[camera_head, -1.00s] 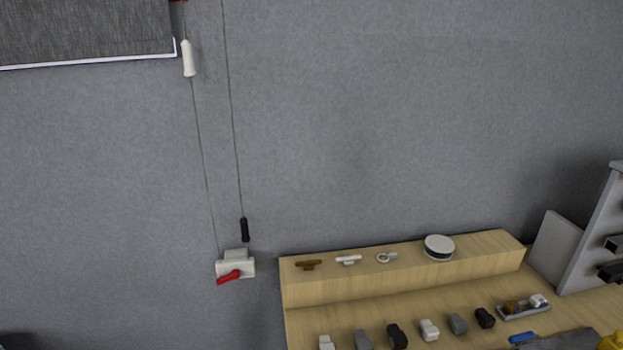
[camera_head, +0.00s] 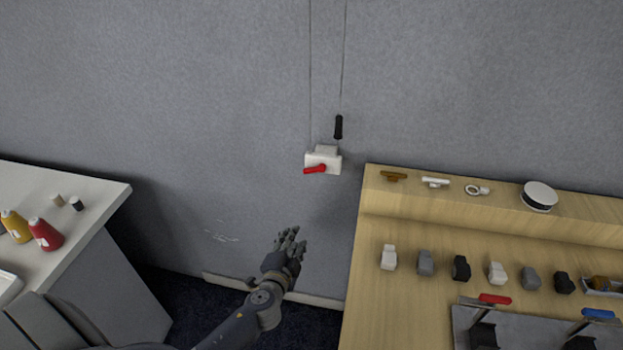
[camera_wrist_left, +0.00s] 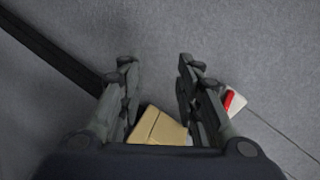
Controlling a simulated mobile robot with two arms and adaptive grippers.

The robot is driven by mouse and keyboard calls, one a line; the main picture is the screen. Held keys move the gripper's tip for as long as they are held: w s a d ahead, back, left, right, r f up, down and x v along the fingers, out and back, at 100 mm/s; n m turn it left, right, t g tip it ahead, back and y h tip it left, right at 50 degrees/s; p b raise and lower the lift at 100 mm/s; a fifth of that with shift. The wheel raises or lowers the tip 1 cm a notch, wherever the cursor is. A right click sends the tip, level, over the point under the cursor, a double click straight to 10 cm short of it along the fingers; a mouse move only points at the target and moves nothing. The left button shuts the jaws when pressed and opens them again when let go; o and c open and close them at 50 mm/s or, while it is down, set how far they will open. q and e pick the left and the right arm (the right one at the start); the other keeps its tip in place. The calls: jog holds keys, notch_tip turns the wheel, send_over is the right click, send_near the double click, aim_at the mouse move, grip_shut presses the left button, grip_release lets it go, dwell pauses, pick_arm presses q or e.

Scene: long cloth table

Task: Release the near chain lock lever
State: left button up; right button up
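The chain lock is a small white box (camera_head: 331,158) on the grey wall, with a red lever (camera_head: 314,169) on its front pointing left and slightly down. Two thin cords rise from it, and a black cord weight (camera_head: 338,127) hangs just above. My left gripper (camera_head: 288,238) is below and left of the lock, apart from it. In the left wrist view its fingers (camera_wrist_left: 156,62) are spread with nothing between the tips. There the red lever (camera_wrist_left: 229,99) and white box (camera_wrist_left: 239,101) show just outside the right finger, partly hidden. My right gripper is not in view.
A wooden bench (camera_head: 400,310) with a raised shelf stands right of the lock, holding several small parts. A white table (camera_head: 95,195) with red and yellow bottles is at the left. The wall around the lock is clear.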

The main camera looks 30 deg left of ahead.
aim_at(309, 173)
pick_arm(q)
notch_tip(309, 173, up, 13)
jog(key=w+m+t, duration=0.1)
jog(key=w+t, duration=0.1)
jog(key=t, duration=0.1)
jog(key=shift+y, duration=0.4)
jog(key=x, duration=0.3)
jog(key=p+x, duration=0.1)
jog(key=x, duration=0.5)
jog(key=shift+w+d+p, duration=0.25)
jog(key=shift+d+p, duration=0.1)
jog(key=shift+p, duration=0.05)
jog(key=shift+w+a+f, duration=0.1)
jog(key=shift+w+a, duration=0.1)
jog(key=shift+w, duration=0.5)
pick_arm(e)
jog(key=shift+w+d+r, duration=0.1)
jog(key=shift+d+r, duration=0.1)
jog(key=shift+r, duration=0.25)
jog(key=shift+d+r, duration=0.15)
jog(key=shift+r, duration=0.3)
pick_arm(q)
grip_shut()
